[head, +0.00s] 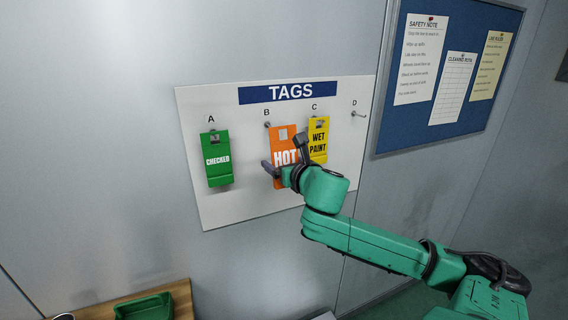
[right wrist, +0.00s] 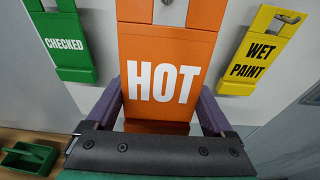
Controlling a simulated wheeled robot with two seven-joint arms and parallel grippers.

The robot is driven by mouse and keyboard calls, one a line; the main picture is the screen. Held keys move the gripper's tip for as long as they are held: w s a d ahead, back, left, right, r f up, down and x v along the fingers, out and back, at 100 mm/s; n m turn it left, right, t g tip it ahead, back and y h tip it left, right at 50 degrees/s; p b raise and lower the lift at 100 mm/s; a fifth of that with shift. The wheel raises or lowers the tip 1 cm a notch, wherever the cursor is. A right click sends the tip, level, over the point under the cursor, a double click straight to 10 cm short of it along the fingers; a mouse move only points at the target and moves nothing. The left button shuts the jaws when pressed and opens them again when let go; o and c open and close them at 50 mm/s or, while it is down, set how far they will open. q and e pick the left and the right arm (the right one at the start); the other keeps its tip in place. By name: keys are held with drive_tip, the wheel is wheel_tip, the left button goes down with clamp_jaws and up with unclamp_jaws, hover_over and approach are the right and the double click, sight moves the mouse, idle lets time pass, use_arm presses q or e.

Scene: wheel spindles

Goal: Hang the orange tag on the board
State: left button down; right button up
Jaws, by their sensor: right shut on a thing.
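The orange tag (head: 283,143) reads HOT and has a slot near its top. It is upright in front of the white TAGS board (head: 245,205), just right of and below hook B (head: 267,125). Hook B's tip shows at the tag's upper left corner, and I see no peg through the slot. My right gripper (head: 286,163) is shut on the orange tag by its sides, low down. In the right wrist view the orange tag (right wrist: 165,60) stands between the fingers (right wrist: 162,108), its top edge cut off. My left gripper is not in view.
A green CHECKED tag (head: 217,160) hangs at A and a yellow WET PAINT tag (head: 318,142) at C, close beside the orange tag. Hook D (head: 358,114) is bare. A green tray (head: 145,307) sits on a wooden surface below. A blue notice board (head: 388,137) is at right.

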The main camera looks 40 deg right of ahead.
sight(268, 153)
drive_tip(key=shift+r+x, duration=0.2)
drive_tip(key=shift+x, duration=1.6)
drive_tip(key=shift+r+x, duration=0.2)
drive_tip(key=shift+x, duration=1.55)
drive_tip(key=shift+w+d+f+b, duration=0.2)
drive_tip(key=shift+w+f+b, duration=0.15)
drive_tip(key=shift+b, duration=0.7)
drive_tip(key=shift+s, duration=0.1)
drive_tip(key=o, duration=1.2)
drive_tip(key=shift+a, duration=0.15)
drive_tip(key=shift+c, duration=0.2)
